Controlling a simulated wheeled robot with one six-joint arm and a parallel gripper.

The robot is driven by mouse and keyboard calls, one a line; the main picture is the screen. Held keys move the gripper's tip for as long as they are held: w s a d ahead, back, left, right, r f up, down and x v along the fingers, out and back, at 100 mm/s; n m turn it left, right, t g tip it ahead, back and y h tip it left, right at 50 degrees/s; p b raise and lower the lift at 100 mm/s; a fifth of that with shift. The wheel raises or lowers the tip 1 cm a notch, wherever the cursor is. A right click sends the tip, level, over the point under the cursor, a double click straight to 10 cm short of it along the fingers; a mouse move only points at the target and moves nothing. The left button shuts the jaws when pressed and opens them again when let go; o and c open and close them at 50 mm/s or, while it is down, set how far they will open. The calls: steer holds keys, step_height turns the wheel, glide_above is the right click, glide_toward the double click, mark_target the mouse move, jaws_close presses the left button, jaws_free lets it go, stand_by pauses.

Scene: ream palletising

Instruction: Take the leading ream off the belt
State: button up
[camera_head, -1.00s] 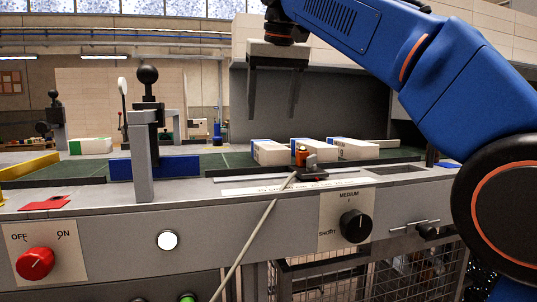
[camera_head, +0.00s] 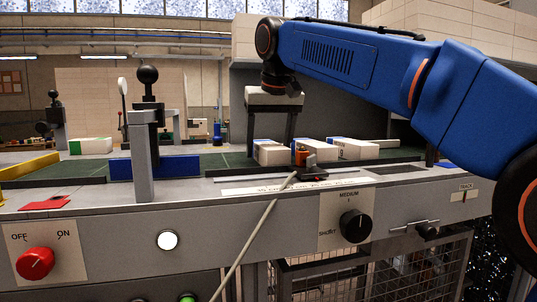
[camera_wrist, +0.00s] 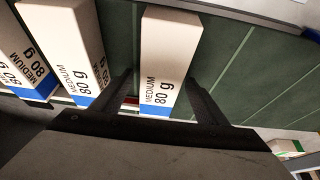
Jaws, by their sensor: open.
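Several white reams with blue ends lie on the green belt (camera_head: 236,160). The leading ream (camera_head: 272,153) is the leftmost of the close group in the head view. In the wrist view the leading ream (camera_wrist: 168,55) reads "MEDIUM 80 g" and shows between the fingers. My gripper (camera_head: 271,139) is open and empty, pointing down over that ream, one finger toward each side. In the wrist view my gripper (camera_wrist: 158,78) spans wider than the ream. I cannot tell how far the fingertips reach down beside it.
A second ream (camera_head: 312,148) and a third ream (camera_head: 352,149) follow close on the right. A blue block (camera_head: 155,167) and a grey post (camera_head: 143,160) stand to the left. A green-marked ream (camera_head: 90,146) lies farther left. The belt between is clear.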

steer(key=c, duration=1.4)
steer(key=shift+r, duration=0.1)
steer(key=shift+c, duration=0.2)
